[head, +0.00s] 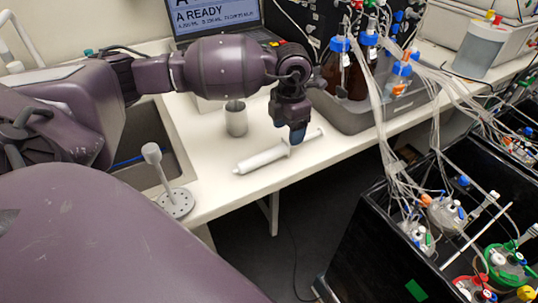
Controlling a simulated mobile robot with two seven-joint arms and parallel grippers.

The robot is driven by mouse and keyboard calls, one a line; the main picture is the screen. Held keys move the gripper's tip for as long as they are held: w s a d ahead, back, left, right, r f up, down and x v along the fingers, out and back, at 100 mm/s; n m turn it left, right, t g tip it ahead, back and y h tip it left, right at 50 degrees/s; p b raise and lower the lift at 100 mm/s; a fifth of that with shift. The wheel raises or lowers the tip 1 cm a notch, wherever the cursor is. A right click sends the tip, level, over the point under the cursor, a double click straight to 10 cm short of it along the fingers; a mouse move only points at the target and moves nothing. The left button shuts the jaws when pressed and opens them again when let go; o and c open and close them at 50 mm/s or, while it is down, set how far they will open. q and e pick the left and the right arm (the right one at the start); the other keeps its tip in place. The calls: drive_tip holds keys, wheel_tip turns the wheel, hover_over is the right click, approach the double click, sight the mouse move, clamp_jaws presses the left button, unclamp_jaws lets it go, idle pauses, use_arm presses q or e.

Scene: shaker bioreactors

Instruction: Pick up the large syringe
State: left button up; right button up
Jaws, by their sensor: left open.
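The large syringe (262,159) is white and lies on the white bench, near its front edge. Its tip points to the lower left and its plunger end to the upper right. My left gripper (297,136) points down over the flange and plunger end of the syringe. It is open, with blue at its fingertips. The fingers hide a small part of the syringe there, and I cannot tell whether they touch it. My right gripper is not in view.
A grey cup (236,118) stands on the bench behind the syringe. A grey tray (372,117) with brown bottles is at the right. A laptop (215,18) is behind. Black boxes with tubed vessels fill the lower right.

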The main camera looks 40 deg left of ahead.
sight(285, 141)
use_arm(q)
drive_tip(key=f, duration=0.4)
drive_tip(key=shift+s+a+f, duration=0.2)
drive_tip(key=shift+f, duration=0.1)
drive_tip(key=c, duration=1)
drive_tip(key=shift+r, duration=0.1)
